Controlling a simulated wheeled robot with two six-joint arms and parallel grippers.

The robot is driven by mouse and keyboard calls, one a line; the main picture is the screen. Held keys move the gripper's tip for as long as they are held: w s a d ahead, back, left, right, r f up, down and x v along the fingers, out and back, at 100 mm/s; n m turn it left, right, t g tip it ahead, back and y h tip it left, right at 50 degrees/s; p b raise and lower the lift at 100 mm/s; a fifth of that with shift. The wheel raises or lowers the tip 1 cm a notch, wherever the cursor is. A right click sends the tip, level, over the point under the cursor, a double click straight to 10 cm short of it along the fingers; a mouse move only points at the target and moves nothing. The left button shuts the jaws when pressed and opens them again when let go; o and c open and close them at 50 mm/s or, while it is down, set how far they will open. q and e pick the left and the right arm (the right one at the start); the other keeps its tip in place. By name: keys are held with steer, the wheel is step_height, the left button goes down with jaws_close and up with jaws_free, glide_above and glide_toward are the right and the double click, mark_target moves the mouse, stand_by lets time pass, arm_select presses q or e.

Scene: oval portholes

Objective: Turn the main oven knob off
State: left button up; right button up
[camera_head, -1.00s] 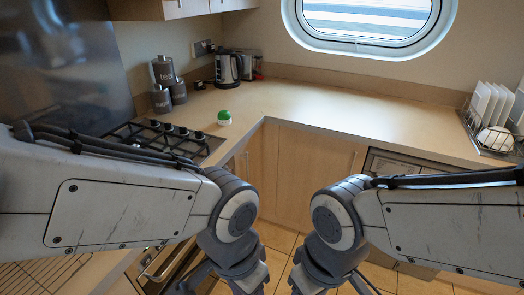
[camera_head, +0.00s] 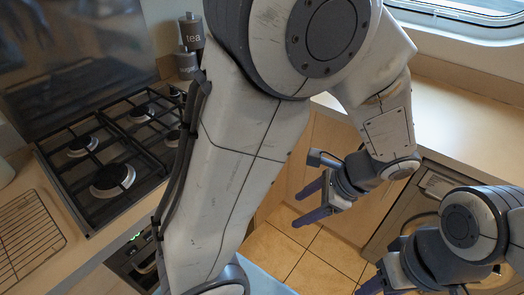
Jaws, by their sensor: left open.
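The oven (camera_head: 128,258) shows only in part below the hob, at the lower left, with a small green lit display on its front. I cannot make out the main oven knob; my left arm covers much of the oven front. My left gripper (camera_head: 305,203) hangs over the floor to the right of the oven, well apart from it. Its two purple fingers are apart with nothing between them. My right gripper (camera_head: 372,284) is at the bottom edge on the right, partly cut off, and its finger opening is unclear.
The gas hob (camera_head: 112,155) with black grates is at the left. Tea and sugar canisters (camera_head: 190,35) stand behind. A worktop (camera_head: 465,120) and a washing machine (camera_head: 425,205) are at the right. Tiled floor (camera_head: 290,258) is open.

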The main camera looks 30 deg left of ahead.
arm_select(q)
steer(key=w+a+f+m+t+y+b, duration=0.2)
steer(key=w+a+f+m+t+y, duration=0.1)
steer(key=w+a+f+m+y, duration=1.2)
steer(key=shift+w+a+f+m+h+p, duration=0.1)
steer(key=shift+w+a+f+h+p, duration=0.35)
steer(key=shift+a, duration=1.95)
steer(key=shift+w+a+f+m+h+p, duration=0.1)
steer(key=shift+w+a+f+h+p, duration=0.4)
steer(key=shift+a, duration=1.85)
steer(key=shift+w+a+f+m+h+p, duration=0.1)
steer(key=shift+w+a+f+h+p, duration=0.35)
steer(key=shift+a, duration=1.95)
steer(key=shift+s+r, duration=0.1)
steer(key=shift+s, duration=0.05)
jaws_close()
